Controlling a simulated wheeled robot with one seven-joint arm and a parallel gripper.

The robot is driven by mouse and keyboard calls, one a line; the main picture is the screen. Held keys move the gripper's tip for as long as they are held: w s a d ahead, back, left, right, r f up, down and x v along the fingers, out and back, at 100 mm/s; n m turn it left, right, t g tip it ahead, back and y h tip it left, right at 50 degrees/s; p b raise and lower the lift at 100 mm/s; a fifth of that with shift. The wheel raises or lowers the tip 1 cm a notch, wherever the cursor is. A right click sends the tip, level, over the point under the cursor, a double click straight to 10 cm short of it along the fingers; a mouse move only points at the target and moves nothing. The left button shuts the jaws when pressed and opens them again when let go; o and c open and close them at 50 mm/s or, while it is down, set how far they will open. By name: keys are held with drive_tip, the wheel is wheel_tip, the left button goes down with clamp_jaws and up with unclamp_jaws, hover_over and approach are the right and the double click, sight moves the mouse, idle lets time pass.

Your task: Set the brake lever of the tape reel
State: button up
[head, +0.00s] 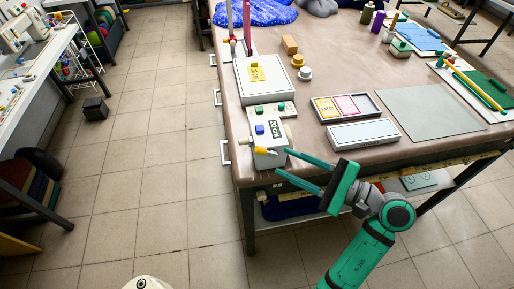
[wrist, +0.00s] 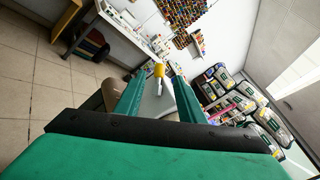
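A pale machine (head: 273,118) stands at the table's near left corner, with a small display and green and blue buttons on top. A lever with a yellow grip (head: 262,150) sticks out at its front. My gripper (head: 281,161) is open in front of the machine, its two green fingers pointing at the lever. In the wrist view, the yellow-tipped lever (wrist: 159,71) with a pale shaft appears between the finger tips, with gaps on both sides. I cannot tell whether it is inside the fingers' reach. The tape reel itself is not clearly recognisable.
A white box with a yellow label (head: 264,78) stands behind the machine. Flat trays (head: 362,134) and a grey mat (head: 418,112) lie to the right on the brown table (head: 330,75). The tiled floor (head: 170,130) left of the table is mostly free.

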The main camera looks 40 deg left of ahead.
sight(262, 152)
drive_tip(key=a, duration=0.3)
drive_tip(key=s+a, duration=0.1)
drive_tip(key=a, duration=0.5)
drive_tip(key=shift+s+a, duration=0.25)
drive_tip(key=shift+a, duration=0.15)
clamp_jaws()
